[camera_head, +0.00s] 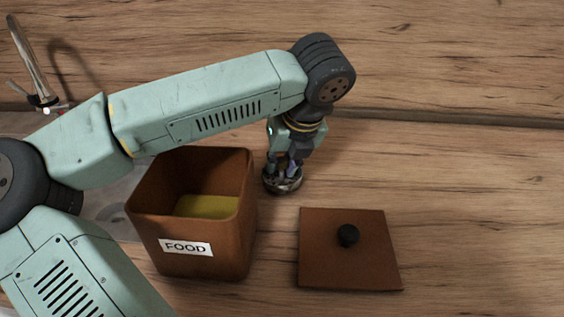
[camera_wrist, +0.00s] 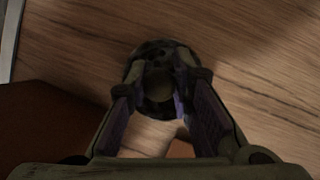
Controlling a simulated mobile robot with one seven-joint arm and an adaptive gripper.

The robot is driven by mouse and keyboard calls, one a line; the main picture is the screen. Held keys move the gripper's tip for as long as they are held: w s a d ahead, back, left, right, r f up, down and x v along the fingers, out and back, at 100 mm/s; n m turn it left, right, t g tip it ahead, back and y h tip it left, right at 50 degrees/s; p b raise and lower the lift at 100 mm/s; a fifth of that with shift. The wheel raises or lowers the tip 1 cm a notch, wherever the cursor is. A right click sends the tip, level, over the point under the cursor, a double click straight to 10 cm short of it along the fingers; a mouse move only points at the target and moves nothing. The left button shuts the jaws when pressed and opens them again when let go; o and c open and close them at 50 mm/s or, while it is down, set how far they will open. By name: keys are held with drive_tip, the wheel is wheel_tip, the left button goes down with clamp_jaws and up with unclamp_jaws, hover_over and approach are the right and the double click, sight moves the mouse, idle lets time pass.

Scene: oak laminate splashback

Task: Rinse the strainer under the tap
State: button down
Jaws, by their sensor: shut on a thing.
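A grey sink (camera_head: 112,212) shows at the left, mostly hidden by my arm and the box.
An open brown box (camera_head: 205,262) labelled FOOD, with yellowish contents, stands between the sink and my gripper. A square brown lid (camera_head: 345,270) with a black knob lies on the worktop to its right. The worktop at the right is clear.

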drive_tip(key=shift+f, duration=0.5)
drive_tip(key=shift+f, duration=0.2)
drive_tip(key=c, duration=1.4)
unclamp_jaws()
drive_tip(key=shift+r, duration=0.15)
drive_tip(key=shift+r, duration=0.2)
drive_tip(key=b+v, duration=0.2)
drive_tip(key=v, duration=0.9)
drive_tip(key=shift+s+d+r, duration=0.1)
drive_tip(key=shift+s+r, duration=0.05)
drive_tip(key=shift+r, duration=0.2)
